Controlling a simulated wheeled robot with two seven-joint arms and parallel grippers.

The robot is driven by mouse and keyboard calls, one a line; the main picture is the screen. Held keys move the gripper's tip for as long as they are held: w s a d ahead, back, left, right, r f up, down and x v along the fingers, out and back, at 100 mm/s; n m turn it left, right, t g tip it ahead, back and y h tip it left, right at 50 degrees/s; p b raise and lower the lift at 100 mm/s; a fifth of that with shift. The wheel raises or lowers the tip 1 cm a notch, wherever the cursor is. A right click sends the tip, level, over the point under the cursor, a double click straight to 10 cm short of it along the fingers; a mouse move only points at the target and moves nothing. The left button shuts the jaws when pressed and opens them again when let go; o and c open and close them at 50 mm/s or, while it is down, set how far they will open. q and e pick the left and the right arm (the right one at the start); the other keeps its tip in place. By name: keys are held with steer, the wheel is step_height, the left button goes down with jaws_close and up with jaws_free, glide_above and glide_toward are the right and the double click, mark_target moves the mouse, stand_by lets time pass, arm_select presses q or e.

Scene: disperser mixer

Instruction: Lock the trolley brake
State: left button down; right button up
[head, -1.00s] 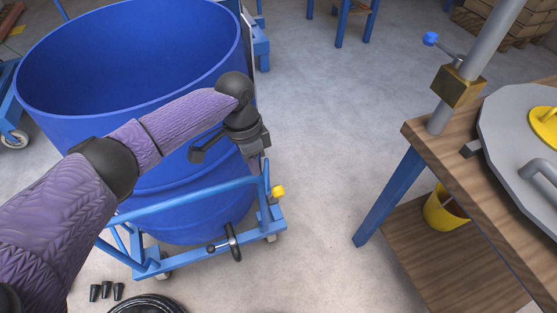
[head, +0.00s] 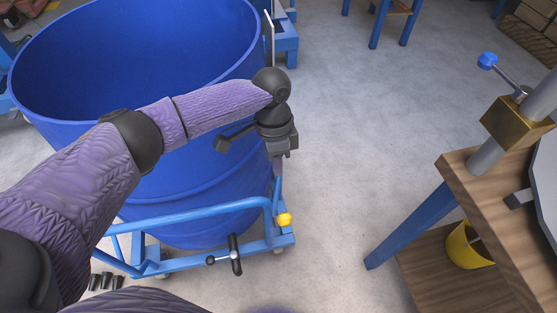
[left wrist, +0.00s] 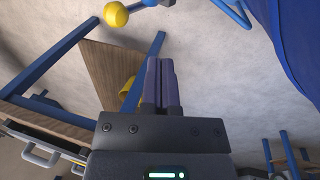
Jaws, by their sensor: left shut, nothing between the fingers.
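The blue trolley (head: 190,217) stands under a large open blue drum (head: 190,170). A lever with a yellow knob (head: 284,219) is at the right corner of the trolley frame, by the push bar. I take it for the brake. The yellow knob also shows at the top of the left wrist view (left wrist: 115,14), apart from the fingers. My left gripper (head: 278,176) points down, just above the yellow knob in the head view. Its fingers (left wrist: 161,65) are shut and empty. My right gripper is not in view.
A black handle (head: 235,255) sits at the trolley's front. Black cylinders (head: 105,281) lie on the floor at lower left. A wooden bench (head: 480,190) with a blue leg and a yellow bucket (head: 466,246) stands at right. The floor between is clear.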

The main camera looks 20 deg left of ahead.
mark_target(282, 220)
arm_select(q)
steer(key=s+d+f, duration=0.1)
steer(key=f, duration=0.1)
steer(key=s+f+b, duration=0.1)
steer(key=f, duration=0.1)
steer(key=s+d+f+b, duration=0.1)
steer(key=s+f, duration=0.1)
steer(key=shift+d+f, duration=0.15)
steer(key=shift+d, duration=0.2)
